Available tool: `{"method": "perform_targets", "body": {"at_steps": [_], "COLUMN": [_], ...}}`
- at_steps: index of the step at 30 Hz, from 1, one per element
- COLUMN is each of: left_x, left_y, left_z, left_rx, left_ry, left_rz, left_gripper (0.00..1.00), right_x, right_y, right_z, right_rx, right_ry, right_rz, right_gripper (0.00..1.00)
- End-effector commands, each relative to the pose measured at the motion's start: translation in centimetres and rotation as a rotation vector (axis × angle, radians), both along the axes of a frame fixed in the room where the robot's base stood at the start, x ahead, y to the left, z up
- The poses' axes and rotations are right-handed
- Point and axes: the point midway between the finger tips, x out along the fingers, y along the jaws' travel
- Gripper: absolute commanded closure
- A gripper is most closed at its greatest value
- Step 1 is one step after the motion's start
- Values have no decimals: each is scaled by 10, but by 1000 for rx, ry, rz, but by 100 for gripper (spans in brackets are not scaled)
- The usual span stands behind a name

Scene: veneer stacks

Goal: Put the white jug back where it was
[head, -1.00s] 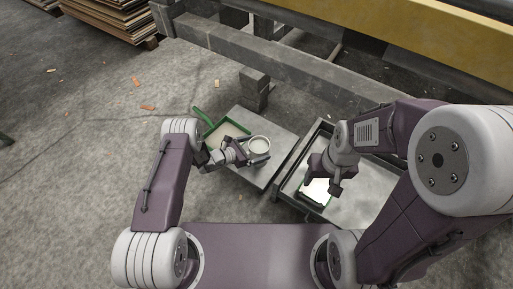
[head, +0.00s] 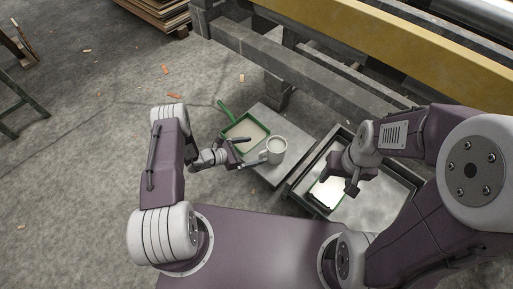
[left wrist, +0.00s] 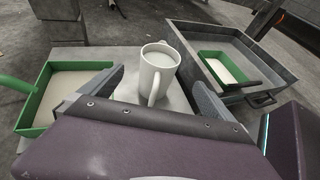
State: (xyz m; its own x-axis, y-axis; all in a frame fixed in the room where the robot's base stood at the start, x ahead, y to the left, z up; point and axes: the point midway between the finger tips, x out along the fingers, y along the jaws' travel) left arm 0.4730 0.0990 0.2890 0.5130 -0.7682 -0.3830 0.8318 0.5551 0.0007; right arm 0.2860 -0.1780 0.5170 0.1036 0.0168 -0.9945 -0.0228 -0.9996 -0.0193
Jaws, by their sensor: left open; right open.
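The white jug (head: 277,149) stands upright on a grey flat slab (head: 270,178), and light-coloured contents show inside it. In the left wrist view the jug (left wrist: 160,68) is just beyond my fingertips, with its handle turned towards my gripper. My left gripper (head: 257,152) is open and empty, left of the jug, its fingers spread to either side of the handle; in the left wrist view (left wrist: 152,78) the fingers look apart from the jug's body. My right gripper (head: 338,182) is open over the grey metal tray (head: 375,212) on the right.
A green pan (head: 247,131) with pale contents sits left of the jug, its handle pointing away. A smaller green tray (head: 326,195) with white contents lies in the metal tray, beneath my right gripper. Grey beams (head: 290,70) run behind the slab. Floor is open at left.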

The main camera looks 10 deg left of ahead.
Motion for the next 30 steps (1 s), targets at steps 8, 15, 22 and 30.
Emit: {"method": "perform_targets", "body": {"at_steps": [8,15,22,30], "left_x": [-4,-81,-161,-186], "left_y": [-8,-35,10,69], "left_z": [14,101,165,217], "left_rx": [23,308,752,1235], "left_ry": [-11,-106,-320,-637], "left_rz": [-71,-676,-1258,-1695], "left_gripper": [0,0,0,0], "right_x": [0,0,0,0], "right_y": [0,0,0,0], "right_z": [0,0,0,-1], "right_rx": [0,0,0,0], "right_ry": [0,0,0,0], "right_rz": [0,0,0,0], "right_gripper": [42,42,42,42]}}
